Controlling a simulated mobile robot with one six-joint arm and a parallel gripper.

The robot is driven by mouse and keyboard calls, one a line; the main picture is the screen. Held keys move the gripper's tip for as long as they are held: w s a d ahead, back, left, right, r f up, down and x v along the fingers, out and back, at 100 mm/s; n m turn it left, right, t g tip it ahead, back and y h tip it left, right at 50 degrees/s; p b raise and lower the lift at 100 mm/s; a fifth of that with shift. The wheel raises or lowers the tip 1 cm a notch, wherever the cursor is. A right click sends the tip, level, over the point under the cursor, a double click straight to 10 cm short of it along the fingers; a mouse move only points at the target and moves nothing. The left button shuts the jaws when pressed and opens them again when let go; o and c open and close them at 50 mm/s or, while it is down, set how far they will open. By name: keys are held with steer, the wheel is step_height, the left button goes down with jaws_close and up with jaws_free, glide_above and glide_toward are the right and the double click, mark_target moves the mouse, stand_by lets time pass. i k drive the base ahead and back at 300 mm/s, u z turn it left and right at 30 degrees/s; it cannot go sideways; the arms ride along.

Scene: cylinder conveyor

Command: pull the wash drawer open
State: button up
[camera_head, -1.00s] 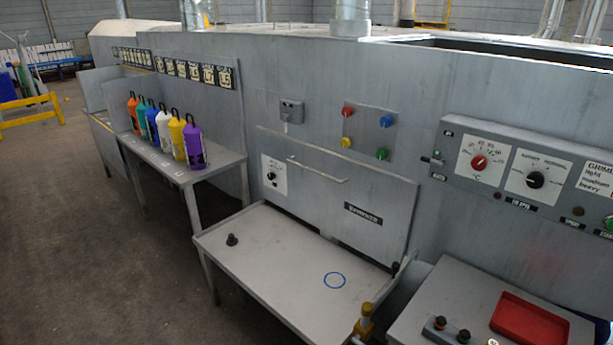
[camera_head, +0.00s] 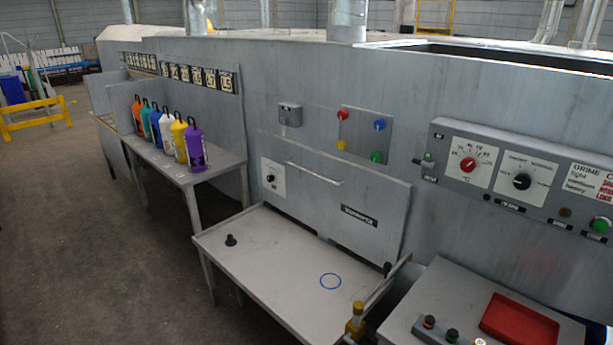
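A grey panel (camera_head: 353,191) with a horizontal bar handle (camera_head: 314,173) is set in the machine's front wall, just behind a grey metal table. It looks like the drawer front, but its dark label (camera_head: 359,216) is too small to read, so I cannot tell for sure. It shows no clear gap that marks it as pulled out. A small white dial plate (camera_head: 272,178) sits at the panel's left. My gripper is not in view.
The grey table (camera_head: 281,265) bears a black knob (camera_head: 231,240) and a blue ring mark (camera_head: 330,281). Several coloured bottles (camera_head: 167,130) stand on a shelf at left. A red tray (camera_head: 519,324) lies at right.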

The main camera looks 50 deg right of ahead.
mark_target(365, 209)
steer(key=z, duration=0.1)
steer(key=i, duration=0.95)
steer(key=u, duration=0.05)
